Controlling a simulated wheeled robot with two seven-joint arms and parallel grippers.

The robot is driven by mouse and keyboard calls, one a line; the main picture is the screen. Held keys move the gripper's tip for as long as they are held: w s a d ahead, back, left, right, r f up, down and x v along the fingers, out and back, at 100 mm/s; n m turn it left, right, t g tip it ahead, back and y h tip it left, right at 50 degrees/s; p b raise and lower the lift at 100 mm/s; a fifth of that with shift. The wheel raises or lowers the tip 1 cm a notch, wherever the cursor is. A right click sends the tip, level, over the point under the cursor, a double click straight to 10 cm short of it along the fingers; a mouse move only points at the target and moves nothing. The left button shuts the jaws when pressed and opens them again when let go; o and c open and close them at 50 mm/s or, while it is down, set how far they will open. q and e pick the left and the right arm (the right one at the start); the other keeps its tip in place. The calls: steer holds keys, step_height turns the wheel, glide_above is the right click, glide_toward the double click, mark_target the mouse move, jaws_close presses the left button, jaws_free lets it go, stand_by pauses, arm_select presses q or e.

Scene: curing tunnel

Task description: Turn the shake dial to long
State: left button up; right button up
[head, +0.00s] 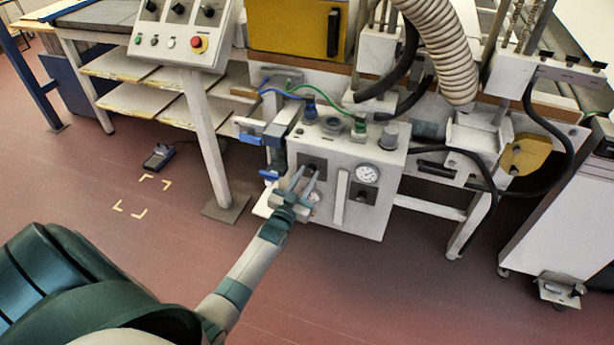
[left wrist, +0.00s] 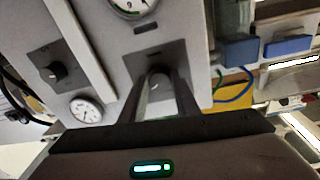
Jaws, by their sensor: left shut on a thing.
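A pale control box (head: 335,146) stands under the bench in the head view. Its front has a dark dial (head: 313,163) at upper left, which also shows in the left wrist view (left wrist: 157,81) on a dark square plate. My left gripper (head: 308,177) reaches it from below in the head view and is shut on its knob. The fingers, also in the left wrist view (left wrist: 160,82), partly hide the knob. A second dark dial (head: 363,193) sits at lower right, and also shows in the left wrist view (left wrist: 55,72). Labels are too small to read. My right gripper is not in view.
A round gauge (head: 367,173) sits above the second dial. Another gauge (left wrist: 133,4) is beside the held dial. A blue-handled valve (head: 272,171) is close to the left of my gripper. Hoses run at right near a white cart (head: 555,215). The floor in front is clear.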

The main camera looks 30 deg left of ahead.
arm_select(q)
steer(key=shift+f+m, duration=0.1)
steer(key=shift+m, duration=0.5)
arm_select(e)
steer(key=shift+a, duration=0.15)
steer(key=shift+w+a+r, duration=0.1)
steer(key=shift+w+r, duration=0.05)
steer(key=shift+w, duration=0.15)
arm_select(q)
steer(key=o, duration=1)
steer(key=shift+o, duration=0.2)
steer(key=shift+s, duration=0.15)
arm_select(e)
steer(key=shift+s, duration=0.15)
arm_select(q)
steer(key=shift+s+d, duration=0.1)
steer(key=shift+s, duration=0.45)
steer(key=s+d+b, duration=0.1)
steer(key=s+d, duration=0.1)
steer(key=s, duration=1.3)
steer(key=shift+s+d+f, duration=0.3)
steer(key=shift+s+f, duration=0.1)
steer(key=shift+f, duration=0.05)
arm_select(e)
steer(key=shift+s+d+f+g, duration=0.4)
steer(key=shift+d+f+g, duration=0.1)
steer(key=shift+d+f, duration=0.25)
